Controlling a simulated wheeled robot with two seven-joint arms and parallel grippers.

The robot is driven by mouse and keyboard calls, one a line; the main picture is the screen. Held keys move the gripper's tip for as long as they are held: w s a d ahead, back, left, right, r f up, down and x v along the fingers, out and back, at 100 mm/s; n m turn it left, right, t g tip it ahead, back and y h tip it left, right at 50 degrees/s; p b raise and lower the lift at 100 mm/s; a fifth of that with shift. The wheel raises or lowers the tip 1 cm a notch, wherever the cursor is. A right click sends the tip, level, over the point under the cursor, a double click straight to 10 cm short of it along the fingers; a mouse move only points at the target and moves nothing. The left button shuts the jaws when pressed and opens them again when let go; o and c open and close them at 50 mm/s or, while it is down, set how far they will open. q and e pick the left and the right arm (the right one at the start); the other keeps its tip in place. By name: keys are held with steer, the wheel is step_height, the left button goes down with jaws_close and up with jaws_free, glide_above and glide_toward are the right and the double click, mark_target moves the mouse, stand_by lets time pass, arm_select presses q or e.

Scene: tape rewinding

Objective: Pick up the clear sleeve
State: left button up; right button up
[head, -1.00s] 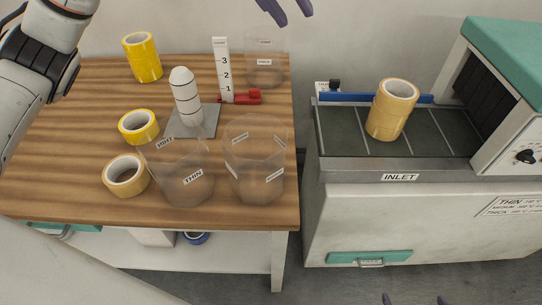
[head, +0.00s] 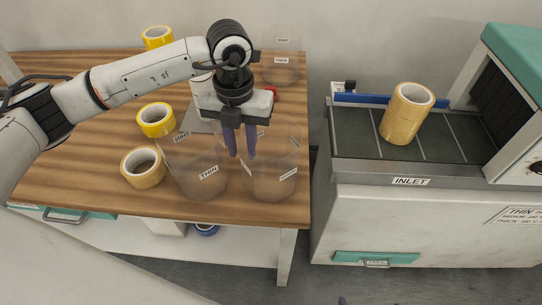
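A clear sleeve marked THIN (head: 203,188) stands upright at the table's front edge. A second clear sleeve (head: 272,187) stands upright to its right; its labels are too small to read. A third, marked THICK (head: 284,76), stands at the back right of the table. My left gripper (head: 241,156) points down over the front pair, near the left side of the second sleeve. Its purple fingers are apart with a gap between them. I cannot tell whether they touch the sleeve. Only a dark tip of my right gripper (head: 343,300) shows at the bottom edge.
Yellow rolls (head: 156,120) and a tan roll (head: 143,168) sit on the wooden table (head: 75,170) at left. A gap separates table and machine.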

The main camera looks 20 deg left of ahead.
arm_select(q)
steer(key=shift+f, duration=1.5)
jaws_close()
